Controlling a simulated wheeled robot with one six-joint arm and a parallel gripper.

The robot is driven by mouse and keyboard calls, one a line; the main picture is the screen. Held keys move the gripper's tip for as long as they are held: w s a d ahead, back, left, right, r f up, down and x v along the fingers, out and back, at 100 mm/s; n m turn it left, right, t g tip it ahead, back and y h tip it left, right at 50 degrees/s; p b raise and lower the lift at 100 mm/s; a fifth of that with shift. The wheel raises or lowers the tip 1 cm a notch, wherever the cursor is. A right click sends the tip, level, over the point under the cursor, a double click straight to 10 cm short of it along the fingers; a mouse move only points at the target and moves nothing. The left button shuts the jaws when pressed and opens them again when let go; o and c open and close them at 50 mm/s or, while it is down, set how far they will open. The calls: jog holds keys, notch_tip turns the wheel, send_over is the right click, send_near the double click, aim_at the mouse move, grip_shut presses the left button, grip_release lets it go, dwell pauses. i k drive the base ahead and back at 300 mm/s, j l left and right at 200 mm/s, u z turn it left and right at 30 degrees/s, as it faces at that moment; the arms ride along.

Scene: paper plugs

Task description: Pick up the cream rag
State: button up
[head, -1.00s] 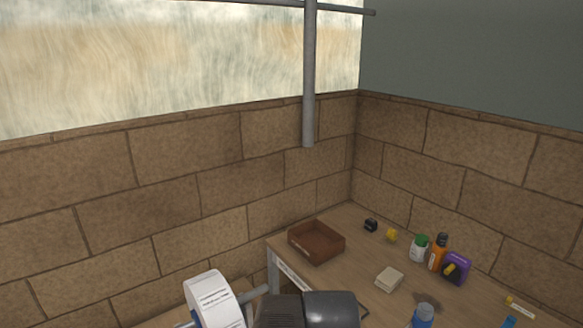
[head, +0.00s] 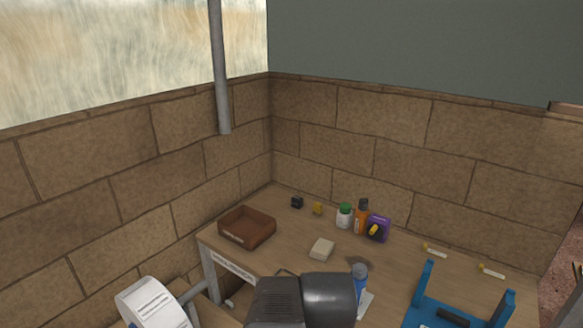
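A small cream folded block, which looks like the cream rag (head: 322,249), lies on the wooden table near the middle of the head view. It is right of the brown tray and stands apart from the things around it. My dark arm shows at the bottom middle, in front of the table and nearer to me than the rag. The fingers of my gripper cannot be seen.
The table (head: 290,222) holds a brown tray (head: 247,240) at left. Behind the rag stand a green-capped bottle (head: 344,217), an orange bottle (head: 361,221) and a purple container (head: 378,229). A blue bottle (head: 360,277) and blue stand (head: 452,316) are nearer.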

aim_at(322, 249)
jog(key=z, duration=0.4)
jog(key=i+j+u, duration=0.1)
jog(key=i+u, duration=0.3)
jog(key=i+l+u, duration=0.1)
jog(key=i+u, duration=0.25)
jog(key=i, duration=0.25)
